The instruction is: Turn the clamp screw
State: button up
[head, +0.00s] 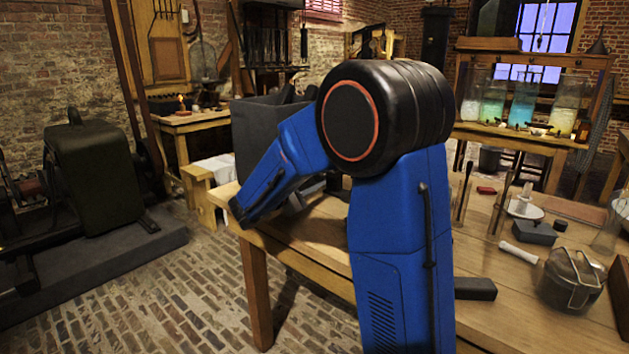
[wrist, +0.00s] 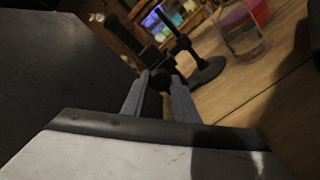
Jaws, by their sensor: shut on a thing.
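My gripper (wrist: 161,86) shows in the wrist view, its two grey fingers close on either side of a small dark knob. The knob appears to be the clamp screw (wrist: 160,78), and the gripper is shut on it. A dark block (wrist: 150,57) sits just beyond the fingertips; it may be part of the clamp, but the dim light leaves its shape unclear. The screw's thread and its turn cannot be made out. In the head view my own blue arm hides the gripper and the clamp.
In the wrist view a dark stand (wrist: 207,70) with a round base is just beyond the fingers, and a glass jar (wrist: 243,40) with red contents is behind. A large dark panel (wrist: 55,60) fills the left. The wooden table (head: 510,325) holds a lidded pot (head: 572,282).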

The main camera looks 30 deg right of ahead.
jog(key=o, duration=1.1)
jog(key=shift+c, duration=0.2)
jog(key=v, duration=1.7)
jog(key=shift+s+a, duration=0.1)
jog(key=shift+a, duration=0.1)
